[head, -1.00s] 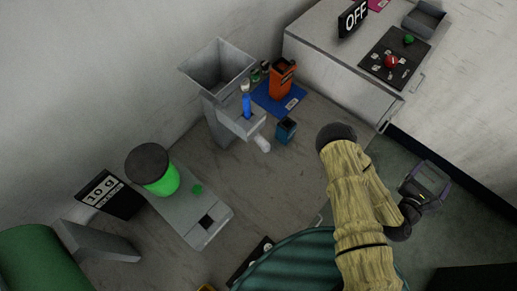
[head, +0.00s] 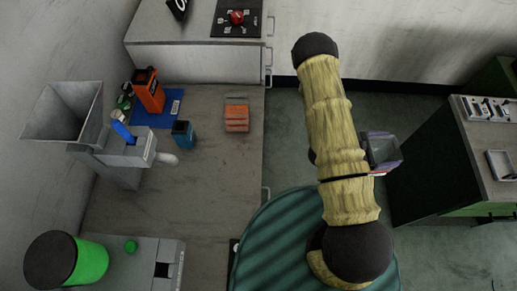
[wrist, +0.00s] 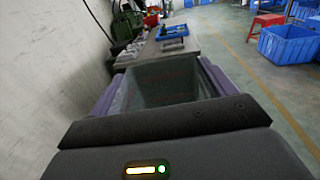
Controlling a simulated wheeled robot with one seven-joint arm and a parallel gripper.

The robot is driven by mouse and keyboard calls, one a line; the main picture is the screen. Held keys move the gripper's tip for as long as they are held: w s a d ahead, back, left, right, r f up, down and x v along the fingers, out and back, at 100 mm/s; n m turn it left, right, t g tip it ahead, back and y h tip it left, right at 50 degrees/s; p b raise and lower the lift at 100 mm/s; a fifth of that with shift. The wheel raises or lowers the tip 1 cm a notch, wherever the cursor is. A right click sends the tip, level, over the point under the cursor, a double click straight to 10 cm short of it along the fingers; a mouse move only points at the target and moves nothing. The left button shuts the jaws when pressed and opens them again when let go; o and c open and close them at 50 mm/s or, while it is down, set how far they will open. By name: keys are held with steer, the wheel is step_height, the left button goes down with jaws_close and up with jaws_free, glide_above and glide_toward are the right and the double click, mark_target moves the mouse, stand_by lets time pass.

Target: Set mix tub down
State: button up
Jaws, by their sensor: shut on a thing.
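The mix tub (head: 384,149) is a grey, open-topped square tub. My gripper (head: 379,146) is shut on it, with purple fingers along its sides, and holds it out to the right of my arm over the green floor. In the wrist view, the tub (wrist: 165,85) is between the two purple fingers, with its open mouth showing. Its inside looks empty, though the bottom is hard to make out. No surface touches the tub in the head view.
A dark green cabinet (head: 440,165) with a worktop stands to the right, bearing a tool tray (head: 487,108) and small tray (head: 503,164). The left bench (head: 215,190) holds a grey hopper machine (head: 125,150), an orange block (head: 236,118) and a lidded green container (head: 90,262).

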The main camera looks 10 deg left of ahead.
mark_target(378, 173)
steer(key=s+f+m+g, duration=0.1)
steer(key=s+m+g, duration=0.1)
steer(key=g, duration=0.1)
steer(key=s+f+m+g+b, duration=0.1)
steer(key=s+m+g, duration=0.1)
steer(key=g, duration=0.1)
steer(key=s+f+m+g, duration=0.2)
steer(key=g, duration=0.1)
steer(key=shift+s+a+y+b, duration=0.15)
steer(key=shift+a+y+b, duration=0.15)
steer(key=shift+a+b, duration=0.1)
steer(key=s+a+f+m+g+y+b, duration=0.3)
steer(key=s+a+f+m+g+y, duration=0.25)
steer(key=a+m+g+y, duration=0.4)
steer(key=w+a+f+m+g+y+b, duration=0.1)
steer(key=w+a+m+g+y+b, duration=0.2)
steer(key=w+a+m+y, duration=0.65)
steer(key=w+a+r+m+t+y+b, duration=0.2)
steer(key=w+r+m+t+y+b, duration=0.1)
steer(key=w+r+m+t+y, duration=0.4)
steer(key=w+t+y, duration=0.2)
steer(key=w+y, duration=0.2)
steer(key=y, duration=0.2)
steer(key=shift+w+m+y, duration=0.4)
steer(key=shift+a+r, duration=0.1)
steer(key=shift+a, duration=0.05)
